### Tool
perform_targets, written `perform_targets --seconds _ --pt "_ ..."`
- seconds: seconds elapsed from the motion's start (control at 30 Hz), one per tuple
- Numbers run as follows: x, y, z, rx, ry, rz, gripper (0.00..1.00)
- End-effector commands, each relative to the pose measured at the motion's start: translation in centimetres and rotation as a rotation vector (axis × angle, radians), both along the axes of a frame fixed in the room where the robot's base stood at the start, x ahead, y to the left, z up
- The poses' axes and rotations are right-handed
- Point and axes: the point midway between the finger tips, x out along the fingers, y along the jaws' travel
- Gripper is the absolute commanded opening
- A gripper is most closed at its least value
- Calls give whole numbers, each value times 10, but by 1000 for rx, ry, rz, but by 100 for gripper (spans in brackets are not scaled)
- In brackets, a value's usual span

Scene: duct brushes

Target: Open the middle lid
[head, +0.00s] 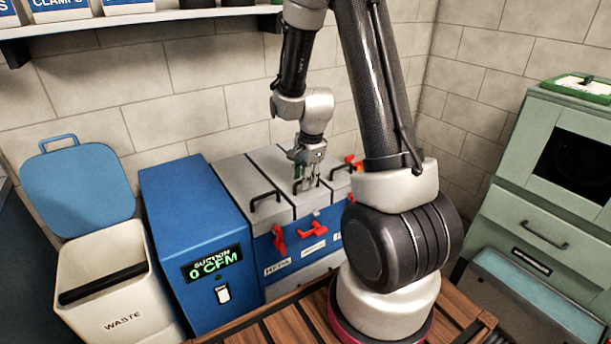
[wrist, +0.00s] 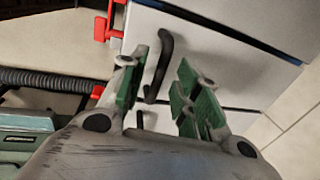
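The blue cabinet (head: 265,240) has three grey lids side by side, with thin dark seams between them. The middle lid (head: 283,166) lies shut and carries a black bar handle (wrist: 163,62). My gripper (head: 308,180) points down over this lid at its handle. In the wrist view, my gripper (wrist: 160,95) has its green-padded fingers apart, with part of the handle showing between them. I cannot tell whether the pads touch it. In the head view the gripper partly hides this handle. A red latch (head: 308,229) is on the front below the middle lid.
The left lid's handle (head: 265,200) stands close on the left, and another red latch (head: 279,239) is below it. A blue suction box (head: 195,220) and an open waste bin (head: 110,285) are further left. A wall shelf (head: 130,22) hangs above. A green cabinet (head: 530,190) stands right.

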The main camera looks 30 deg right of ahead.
Motion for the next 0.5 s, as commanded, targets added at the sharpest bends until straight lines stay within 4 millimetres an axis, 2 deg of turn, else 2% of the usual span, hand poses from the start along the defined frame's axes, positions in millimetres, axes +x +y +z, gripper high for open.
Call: perform_targets --seconds 0.17,0.33,0.5 --pt "0 0 0 0 0 0 32" --pt "0 0 0 0 0 0 1" --pt "0 0 1 0 0 0 0"
